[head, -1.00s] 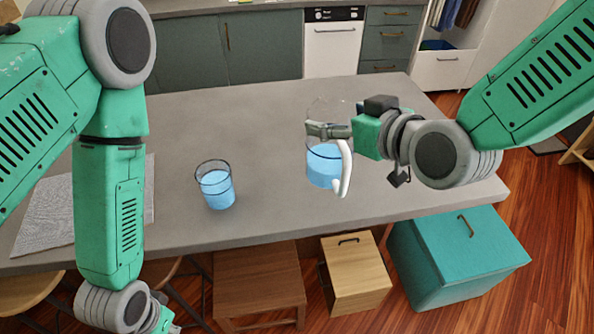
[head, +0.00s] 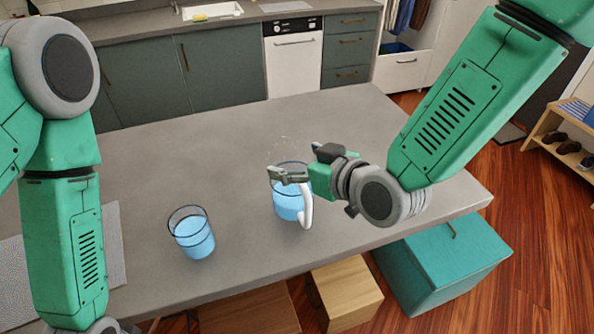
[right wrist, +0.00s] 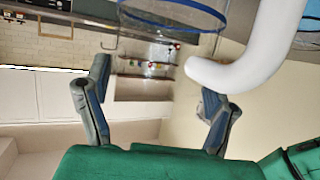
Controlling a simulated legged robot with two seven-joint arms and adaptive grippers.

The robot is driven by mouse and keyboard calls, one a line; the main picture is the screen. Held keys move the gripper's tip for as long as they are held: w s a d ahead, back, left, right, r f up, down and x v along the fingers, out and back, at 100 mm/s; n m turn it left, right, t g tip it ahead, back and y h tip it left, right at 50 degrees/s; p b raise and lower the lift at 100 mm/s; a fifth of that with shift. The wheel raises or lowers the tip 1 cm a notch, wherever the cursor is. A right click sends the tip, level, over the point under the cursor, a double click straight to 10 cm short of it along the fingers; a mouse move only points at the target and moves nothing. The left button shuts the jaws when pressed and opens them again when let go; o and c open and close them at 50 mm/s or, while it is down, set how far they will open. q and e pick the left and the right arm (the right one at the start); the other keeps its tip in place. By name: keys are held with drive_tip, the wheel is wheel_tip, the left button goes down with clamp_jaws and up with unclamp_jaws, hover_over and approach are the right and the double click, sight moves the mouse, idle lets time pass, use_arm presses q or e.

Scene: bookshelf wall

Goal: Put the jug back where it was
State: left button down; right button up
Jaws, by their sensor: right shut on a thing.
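The jug (head: 289,206) is clear, with blue liquid in its lower part and a white handle on its right side. It is upright over the right half of the grey table (head: 240,150); I cannot tell whether its base touches the top. My right gripper (head: 290,175) is shut on the jug at its upper part, above the liquid. In the right wrist view the white handle (right wrist: 245,60) and the jug's blue-edged round part show beyond my fingers (right wrist: 155,100). My left arm comes down at the left; its gripper is out of view.
A glass of blue liquid (head: 192,233) stands on the table left of the jug. A grey mat (head: 112,245) lies at the table's left, partly behind my left arm. A teal box (head: 440,260) and a wooden box (head: 345,292) stand below the near edge. The table's far middle is clear.

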sight(296, 192)
drive_tip(key=shift+a+f, duration=0.15)
drive_tip(key=shift+f, duration=0.45)
drive_tip(key=shift+a+f, duration=0.15)
drive_tip(key=shift+f, duration=0.45)
drive_tip(key=shift+a+f, duration=0.25)
drive_tip(key=shift+a, duration=0.2)
drive_tip(key=o, duration=1.6)
drive_tip(key=shift+s+d, duration=0.1)
drive_tip(key=shift+d, duration=0.15)
drive_tip(key=shift+o, duration=0.5)
drive_tip(key=shift+d, duration=0.15)
use_arm(q)
drive_tip(key=shift+a+r, duration=0.1)
drive_tip(key=shift+r, duration=0.05)
use_arm(e)
drive_tip(key=shift+d, duration=0.25)
